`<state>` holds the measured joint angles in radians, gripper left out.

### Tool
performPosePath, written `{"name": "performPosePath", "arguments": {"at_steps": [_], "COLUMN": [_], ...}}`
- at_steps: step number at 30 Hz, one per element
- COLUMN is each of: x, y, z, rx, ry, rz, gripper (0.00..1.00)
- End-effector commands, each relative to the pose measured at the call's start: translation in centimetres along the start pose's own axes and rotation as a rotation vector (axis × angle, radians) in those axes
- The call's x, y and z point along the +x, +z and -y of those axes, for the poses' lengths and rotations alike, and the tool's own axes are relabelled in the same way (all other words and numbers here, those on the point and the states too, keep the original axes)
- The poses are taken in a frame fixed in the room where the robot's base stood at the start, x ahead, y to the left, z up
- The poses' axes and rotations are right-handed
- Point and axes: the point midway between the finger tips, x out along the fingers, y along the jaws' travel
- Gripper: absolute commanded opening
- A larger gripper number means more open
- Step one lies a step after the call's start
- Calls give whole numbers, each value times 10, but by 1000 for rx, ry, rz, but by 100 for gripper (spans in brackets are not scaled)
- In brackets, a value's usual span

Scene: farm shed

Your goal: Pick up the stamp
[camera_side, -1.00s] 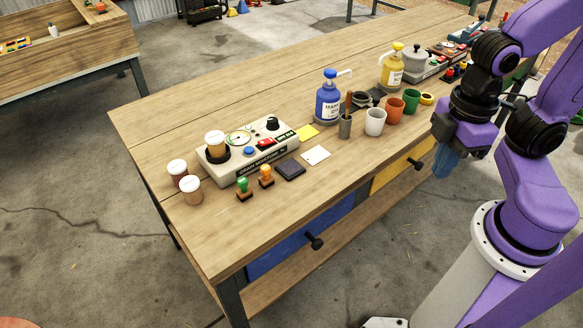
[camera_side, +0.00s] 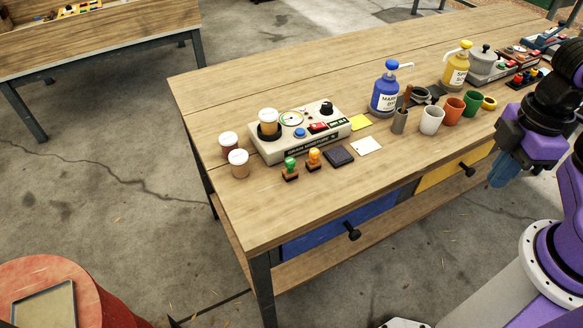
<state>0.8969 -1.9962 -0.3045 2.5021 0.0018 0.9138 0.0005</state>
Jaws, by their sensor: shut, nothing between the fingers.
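Two small stamps stand upright on the wooden table (camera_side: 300,215) near its front edge. One is the green-handled stamp (camera_side: 290,168); just right of it is the orange-handled stamp (camera_side: 314,159). A dark ink pad (camera_side: 339,155) lies right of them. My gripper (camera_side: 498,176) hangs at the right of the picture, in front of the yellow drawer side of the table. It is shut and empty, far to the right of both stamps and touching neither.
Behind the stamps is a grey device (camera_side: 290,145) with a jar on it. Two jars (camera_side: 238,163) stand left. Paper, a metal holder (camera_side: 400,120), cups (camera_side: 432,119) and blue (camera_side: 385,92) and yellow pump bottles (camera_side: 455,70) stand right. The front left tabletop is clear.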

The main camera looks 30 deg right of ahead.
Motion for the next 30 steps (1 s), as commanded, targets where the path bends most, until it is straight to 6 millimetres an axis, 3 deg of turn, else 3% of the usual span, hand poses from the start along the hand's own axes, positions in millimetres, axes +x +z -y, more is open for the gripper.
{"name": "performPosePath", "arguments": {"at_steps": [7, 12, 13, 23, 26, 30], "x": [0, 0, 0, -1, -4, -10], "y": [0, 0, 0, -5, -22, -67], "z": [0, 0, 0, -2, -7, -24], "rx": [0, 0, 0, -2, -12, -41], "ry": [0, 0, 0, -1, -4, -10], "rz": [0, 0, 0, 0, -3, -9], "gripper": [3, 59, 61, 61, 61, 61]}}
